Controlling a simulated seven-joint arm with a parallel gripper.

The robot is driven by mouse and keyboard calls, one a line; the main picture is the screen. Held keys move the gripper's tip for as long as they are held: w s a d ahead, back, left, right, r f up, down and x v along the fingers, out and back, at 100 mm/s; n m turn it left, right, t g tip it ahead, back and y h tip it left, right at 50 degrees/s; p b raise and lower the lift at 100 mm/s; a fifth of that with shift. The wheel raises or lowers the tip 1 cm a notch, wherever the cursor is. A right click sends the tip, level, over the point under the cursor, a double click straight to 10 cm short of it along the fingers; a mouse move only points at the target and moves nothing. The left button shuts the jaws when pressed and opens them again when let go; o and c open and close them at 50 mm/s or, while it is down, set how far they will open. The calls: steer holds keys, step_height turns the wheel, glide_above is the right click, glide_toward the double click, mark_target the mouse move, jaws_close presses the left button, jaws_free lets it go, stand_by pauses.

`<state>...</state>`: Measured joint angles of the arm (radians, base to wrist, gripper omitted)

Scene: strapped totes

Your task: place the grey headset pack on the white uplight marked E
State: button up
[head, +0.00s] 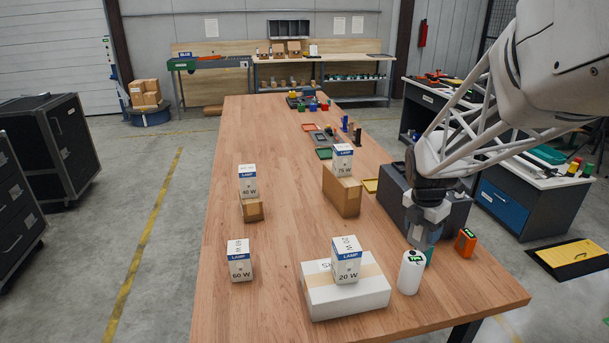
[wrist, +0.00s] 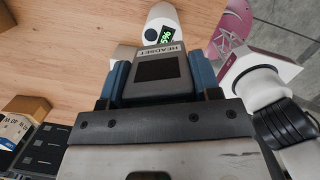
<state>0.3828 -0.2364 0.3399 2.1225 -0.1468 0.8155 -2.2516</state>
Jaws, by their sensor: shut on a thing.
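The grey headset pack (wrist: 158,72) is between the blue fingers of my gripper (wrist: 160,85) in the wrist view, with its HEADSET label facing the camera. My gripper (head: 424,240) is shut on it, above the right side of the table in the head view, where the pack is mostly hidden. A white uplight (head: 411,272) with a green-lit dark display on top stands just in front and left of my gripper. It also shows in the wrist view (wrist: 156,20), beyond the pack and apart from it. I cannot make out a clear E on it.
An orange device (head: 465,242) with a green display stands right of my gripper. A white carton (head: 346,298) bearing a 20 W lamp box (head: 346,260) stands left of the uplight. A dark case (head: 396,186) lies behind.

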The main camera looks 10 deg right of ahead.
mark_target(419, 241)
steer(key=shift+f, duration=0.1)
steer(key=shift+f, duration=1.9)
steer(key=shift+f, duration=0.1)
steer(key=o, duration=1)
steer(key=r, duration=0.4)
steer(key=a+r, duration=0.1)
steer(key=r, duration=0.7)
steer(key=shift+s+a, duration=0.35)
